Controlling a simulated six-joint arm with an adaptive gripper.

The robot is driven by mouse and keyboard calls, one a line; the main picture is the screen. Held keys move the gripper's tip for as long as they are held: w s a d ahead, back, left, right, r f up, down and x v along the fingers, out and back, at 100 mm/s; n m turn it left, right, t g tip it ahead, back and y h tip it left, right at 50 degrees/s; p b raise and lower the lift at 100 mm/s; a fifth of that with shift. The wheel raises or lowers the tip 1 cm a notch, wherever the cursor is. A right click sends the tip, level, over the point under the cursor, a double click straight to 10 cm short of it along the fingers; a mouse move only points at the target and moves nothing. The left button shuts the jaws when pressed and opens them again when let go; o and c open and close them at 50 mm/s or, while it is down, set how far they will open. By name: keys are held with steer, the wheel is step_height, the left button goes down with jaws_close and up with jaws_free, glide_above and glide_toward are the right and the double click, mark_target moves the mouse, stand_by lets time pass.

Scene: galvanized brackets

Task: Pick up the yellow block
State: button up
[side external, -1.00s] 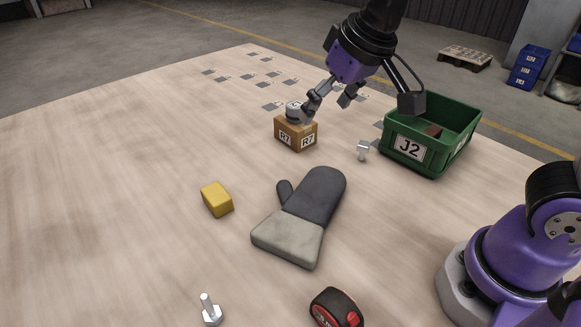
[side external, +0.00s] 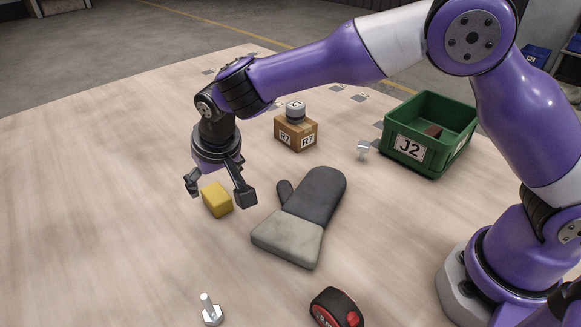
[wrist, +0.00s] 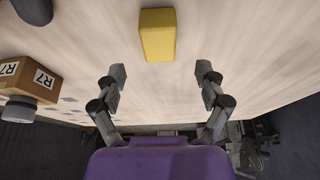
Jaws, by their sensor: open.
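The yellow block (side external: 216,199) lies on the wooden table, left of the grey glove. My gripper (side external: 219,192) is above the block with its fingers open, one finger to each side of it in the side view. In the wrist view the yellow block (wrist: 158,36) sits at the top centre, beyond the tips of my open gripper (wrist: 160,72) and between their lines. Nothing is between the fingers in the wrist view. The exact height of the fingertips over the table is hard to tell.
A dark grey glove (side external: 308,205) lies right of the block. A cardboard box (side external: 296,134) with a grey cylinder (side external: 296,111) on top stands behind. A green bin (side external: 430,135) stands at right. A bolt (side external: 210,310) and tape measure (side external: 336,308) lie in front. The left table is clear.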

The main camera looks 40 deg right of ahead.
mark_target(216, 193)
steer(key=x, duration=0.4)
steer(key=shift+f, duration=0.2)
steer(key=shift+s, duration=0.1)
steer(key=c, duration=1.3)
steer(key=shift+r, duration=0.1)
steer(key=shift+c, duration=0.2)
